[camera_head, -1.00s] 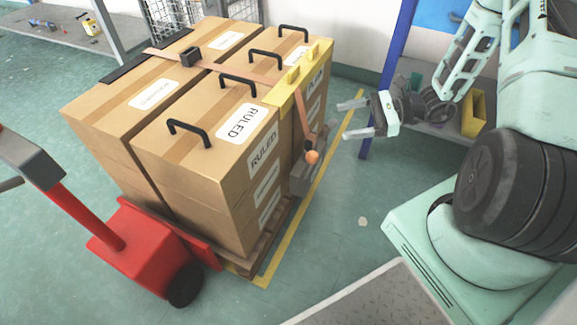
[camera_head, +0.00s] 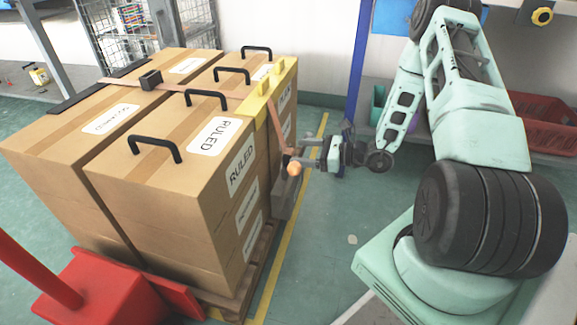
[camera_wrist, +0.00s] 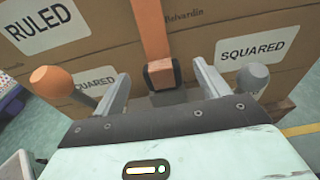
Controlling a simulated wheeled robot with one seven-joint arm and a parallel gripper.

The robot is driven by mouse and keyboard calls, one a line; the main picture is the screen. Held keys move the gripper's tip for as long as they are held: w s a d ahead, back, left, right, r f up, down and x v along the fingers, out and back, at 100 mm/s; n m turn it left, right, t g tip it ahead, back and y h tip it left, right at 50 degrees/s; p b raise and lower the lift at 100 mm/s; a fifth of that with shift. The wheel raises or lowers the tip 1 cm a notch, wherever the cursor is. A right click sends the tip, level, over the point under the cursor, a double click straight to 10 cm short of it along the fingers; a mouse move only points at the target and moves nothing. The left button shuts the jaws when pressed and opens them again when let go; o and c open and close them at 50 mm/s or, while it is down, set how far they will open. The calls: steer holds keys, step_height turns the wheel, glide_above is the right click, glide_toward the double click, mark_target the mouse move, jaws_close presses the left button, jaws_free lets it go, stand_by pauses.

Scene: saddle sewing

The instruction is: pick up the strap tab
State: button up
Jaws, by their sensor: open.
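The strap tab (camera_wrist: 162,73) is a dark end piece on the orange strap (camera_wrist: 150,25), hanging down the side of the boxes. In the wrist view it shows between the two fingers of my gripper (camera_wrist: 161,72), with space on each side. Its lower part meets a grey shape and is not clear. In the head view the strap (camera_head: 275,122) runs down the near right box side, and my gripper (camera_head: 306,154) is beside its lower end. The fingers are open and hold nothing. The tab itself is too small to make out there.
An orange ball knob (camera_wrist: 52,82) is left of the fingers and a grey one (camera_wrist: 252,78) is right, both close. The cardboard boxes (camera_head: 150,190) stand on a pallet (camera_head: 235,300). A yellow corner guard (camera_head: 268,90) carries the strap. A red pallet truck (camera_head: 100,290) is at left.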

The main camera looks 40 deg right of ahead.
mark_target(293, 153)
steer(key=shift+w+a+f, duration=0.15)
steer(key=shift+w+a, duration=0.25)
steer(key=shift+w, duration=0.1)
steer(key=b+x, duration=0.2)
steer(key=x, duration=0.1)
steer(key=b+x, duration=0.1)
steer(key=shift+w+a+f+b, duration=0.2)
steer(key=shift+w+f+b, duration=0.05)
steer(key=shift+f+b, duration=0.1)
steer(key=shift+w+a+r, duration=0.1)
steer(key=shift+w+a, duration=0.05)
steer(key=shift+w, duration=0.1)
steer(key=c, duration=1.1)
